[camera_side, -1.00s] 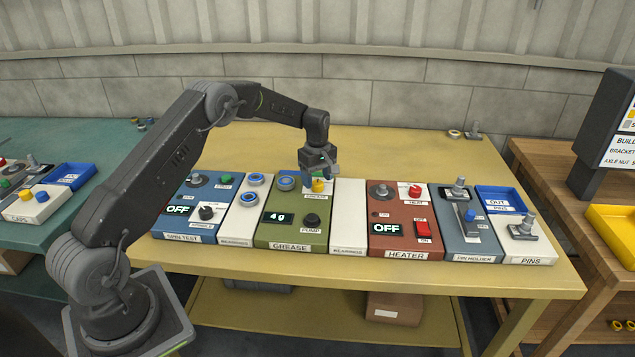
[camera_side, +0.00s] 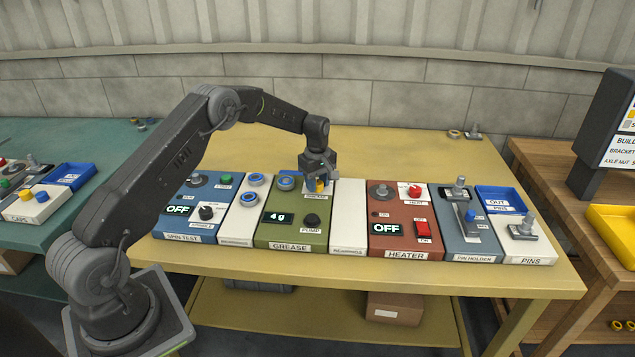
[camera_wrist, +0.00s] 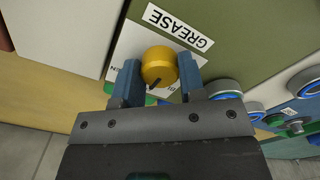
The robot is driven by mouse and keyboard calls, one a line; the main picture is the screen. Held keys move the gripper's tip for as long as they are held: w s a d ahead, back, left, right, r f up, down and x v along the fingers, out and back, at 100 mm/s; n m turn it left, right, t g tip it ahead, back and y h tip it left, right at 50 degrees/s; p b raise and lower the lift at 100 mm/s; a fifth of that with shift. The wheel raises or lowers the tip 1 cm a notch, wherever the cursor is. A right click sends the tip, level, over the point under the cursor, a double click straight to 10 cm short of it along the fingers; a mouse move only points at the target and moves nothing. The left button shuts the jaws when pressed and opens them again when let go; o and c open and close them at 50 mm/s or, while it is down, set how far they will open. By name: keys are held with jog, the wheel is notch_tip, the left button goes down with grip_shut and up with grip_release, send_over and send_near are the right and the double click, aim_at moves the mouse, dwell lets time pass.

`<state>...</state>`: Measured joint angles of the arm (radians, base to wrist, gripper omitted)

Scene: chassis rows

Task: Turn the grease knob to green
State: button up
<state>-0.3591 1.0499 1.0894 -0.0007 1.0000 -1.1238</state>
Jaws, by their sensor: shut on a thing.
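The grease knob (camera_wrist: 159,65) is yellow and round with a dark pointer line, on a white plate beside the GREASE label (camera_wrist: 178,26) in the wrist view. In that view the pointer runs toward the lower left, near a green mark partly hidden by my gripper. My gripper (camera_wrist: 158,77) is shut on the knob, one finger on each side. In the side view my gripper (camera_side: 318,181) is low over the back right of the green grease panel (camera_side: 285,233), and the knob (camera_side: 320,184) shows between its fingers. The panel's display (camera_side: 278,218) reads 4 g.
A black pump knob (camera_side: 312,220) stands in front of my gripper. A blue-ringed bearing (camera_side: 286,183) sits close on the left. The bare white bearings panel (camera_side: 348,213) and the red heater panel (camera_side: 398,205) lie to the right. The table behind is mostly clear.

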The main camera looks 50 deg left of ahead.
aim_at(318, 182)
jog(key=shift+m, duration=0.3)
jog(key=m, duration=0.9)
dwell(0.3)
jog(key=shift+m, duration=0.3)
jog(key=o, duration=0.9)
jog(key=shift+r, duration=6.9)
